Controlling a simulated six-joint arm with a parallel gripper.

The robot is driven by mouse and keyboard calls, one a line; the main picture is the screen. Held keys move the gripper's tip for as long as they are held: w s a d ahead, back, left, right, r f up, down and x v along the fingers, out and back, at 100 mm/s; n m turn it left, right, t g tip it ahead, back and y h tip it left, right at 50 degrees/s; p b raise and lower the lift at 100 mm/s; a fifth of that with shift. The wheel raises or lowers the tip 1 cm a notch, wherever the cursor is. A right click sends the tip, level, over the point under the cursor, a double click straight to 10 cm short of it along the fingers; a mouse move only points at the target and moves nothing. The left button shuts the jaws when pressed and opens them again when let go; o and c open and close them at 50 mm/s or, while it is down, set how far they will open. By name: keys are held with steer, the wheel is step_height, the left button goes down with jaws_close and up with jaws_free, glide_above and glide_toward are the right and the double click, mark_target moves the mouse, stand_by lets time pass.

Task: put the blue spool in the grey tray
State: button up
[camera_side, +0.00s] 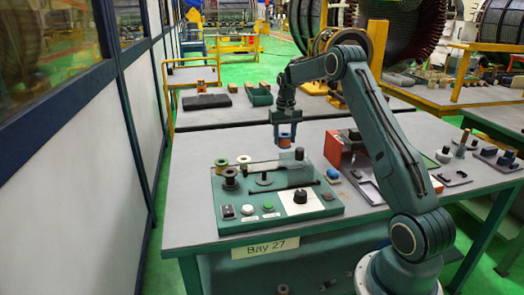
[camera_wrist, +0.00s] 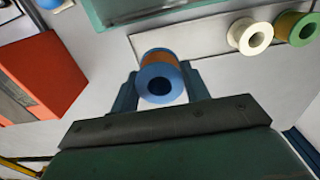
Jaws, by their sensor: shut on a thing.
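The blue spool (camera_wrist: 160,80), wound with copper-coloured wire, is between the two fingers of my gripper (camera_wrist: 160,92) in the wrist view. In the side view, my gripper (camera_side: 285,138) points down and holds the spool (camera_side: 285,136) above the table, behind the green control panel. A long pale grey tray (camera_wrist: 205,42) lies just beyond the spool in the wrist view. A white spool (camera_wrist: 250,37) and a green spool (camera_wrist: 297,29) stand at its right end. Its left part looks bare. In the side view the panel largely hides this tray.
The green control panel (camera_side: 270,208) with knobs and a clear upright plate stands in front. A red-orange box (camera_side: 345,152) is to the right of my gripper. A small blue part (camera_side: 333,173) lies by the panel. The table's left side (camera_side: 190,180) is clear.

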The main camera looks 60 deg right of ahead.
mark_target(286, 148)
steer(key=shift+s+d+f, duration=0.15)
steer(key=shift+d+f, duration=0.45)
steer(key=shift+f, duration=0.1)
steer(key=shift+f, duration=0.15)
steer(key=shift+f, duration=1.85)
steer(key=shift+f, duration=1.3)
steer(key=o, duration=1.3)
steer(key=shift+r, duration=0.1)
steer(key=shift+r, duration=3.4)
